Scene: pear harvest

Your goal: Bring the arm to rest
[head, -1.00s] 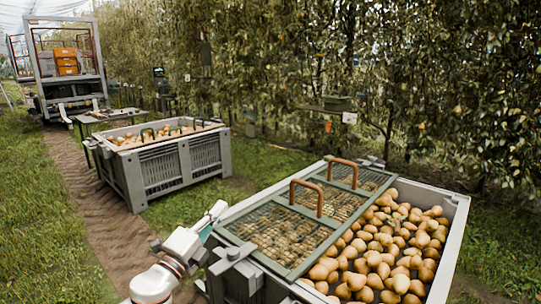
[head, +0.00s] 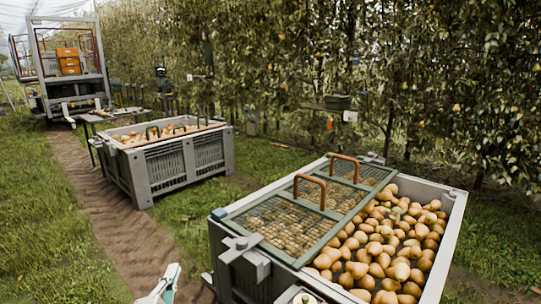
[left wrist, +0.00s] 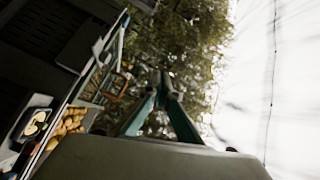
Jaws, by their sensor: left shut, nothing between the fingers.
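My left gripper (head: 169,285) shows at the bottom edge of the head view, left of the near bin and clear of it. Only its pale and teal end part is in the frame. In the left wrist view its two teal fingers (left wrist: 165,80) meet at the tips with nothing between them. Behind them are blurred foliage and bright sky. The rest of my left arm is out of the head view. My right gripper is not in either view.
The near grey bin (head: 446,248) holds many pears (head: 385,245) and a green mesh lid (head: 265,250) with brown handles over its left part. A second pear bin (head: 165,170) stands farther back. A grassy strip (head: 45,225) and dirt track (head: 120,235) lie clear at left.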

